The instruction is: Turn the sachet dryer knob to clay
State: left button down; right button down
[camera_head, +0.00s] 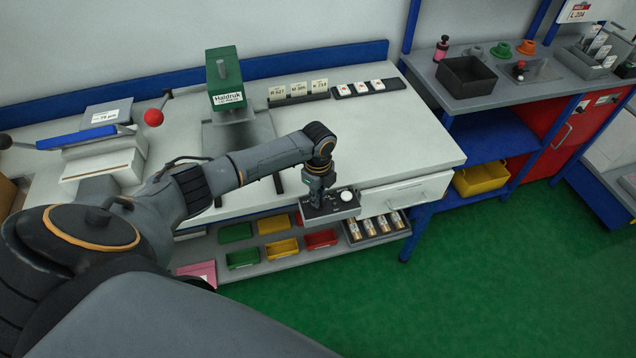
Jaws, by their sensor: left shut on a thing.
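My left arm reaches over the white bench from the left. My left gripper (315,200) points down at a small dark control panel (333,211) at the bench's front edge. It is shut on the sachet dryer knob, which the fingers almost wholly hide. The knob's pointer and the panel's markings, clay among them, cannot be read. A round white part (346,196) shows on the panel just right of the gripper. My right gripper is not in view.
A green press (225,85) stands at the back of the bench (400,135). A lever with a red ball (153,117) rises at left. A drawer (405,195) is right of the panel. Coloured bins (282,249) sit on the shelf below. Green floor is clear at right.

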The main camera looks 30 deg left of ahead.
pick_arm(q)
jog(key=shift+w+a+r+n+p, duration=0.15)
jog(key=shift+n+p, duration=0.25)
jog(key=shift+n, duration=0.5)
jog(key=c, duration=1.4)
grip_release()
notch_tip(320, 180, up, 12)
jog(key=shift+f, duration=0.1)
